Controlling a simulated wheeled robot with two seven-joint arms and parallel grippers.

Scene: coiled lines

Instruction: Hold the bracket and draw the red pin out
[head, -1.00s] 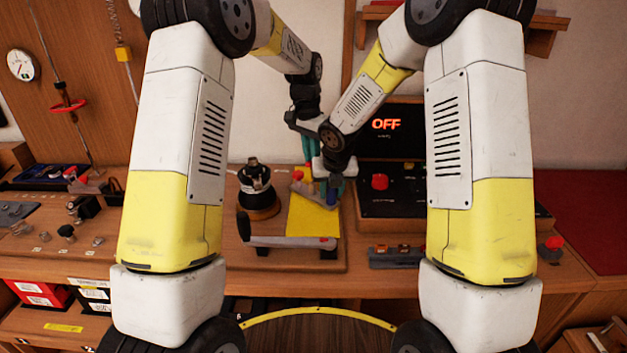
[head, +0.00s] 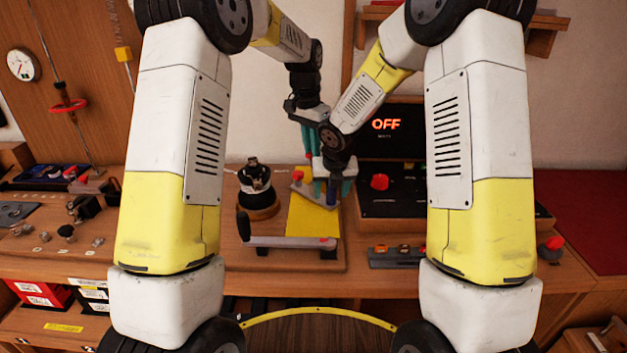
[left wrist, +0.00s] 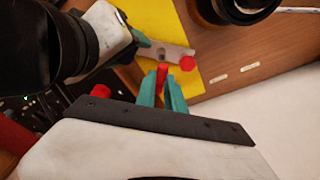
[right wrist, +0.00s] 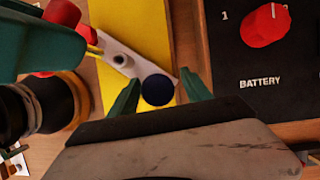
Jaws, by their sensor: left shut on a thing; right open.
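The pale grey bracket (head: 307,189) lies over a yellow sheet (head: 312,222); it also shows in the left wrist view (left wrist: 175,50) and the right wrist view (right wrist: 125,67). A dark blue round post (right wrist: 158,89) stands at one bracket end. My right gripper (right wrist: 158,92) is open, its fingers either side of this post. My left gripper (left wrist: 162,82) is shut on a red piece, the red pin (left wrist: 161,74), beside the bracket. A red knob (left wrist: 187,63) shows at the bracket's other end; its link to the held piece is unclear.
A dark round fixture (head: 256,187) stands left of the sheet. A long grey handle (head: 290,242) lies across the front of the board. A black panel with a red knob (head: 379,181) is close on the right. My two forearms crowd together above the sheet.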

